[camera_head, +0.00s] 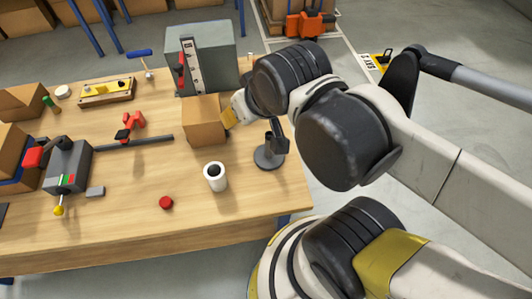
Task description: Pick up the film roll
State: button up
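A white roll with a dark hollow core (215,177), which looks like the film roll, stands upright near the front right of the wooden table (110,225). My arm reaches in from the right. My gripper (231,114), with a white and yellow part showing, is beside the right side of a cardboard box (203,120), behind the roll and apart from it. The fingertips do not show clearly, so I cannot tell whether they are open, or whether they touch the box.
A dark stand with a round base (269,156) is right of the roll. A red clamp (130,127), a grey vise-like tool (68,166) and a grey cabinet (207,50) stand farther off. The table's front is mostly clear.

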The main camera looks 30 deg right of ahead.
aim_at(214, 172)
jog(key=k+j+z, duration=0.15)
jog(key=j+z, duration=0.2)
jog(key=k+j+z, duration=0.2)
jog(key=z, duration=0.15)
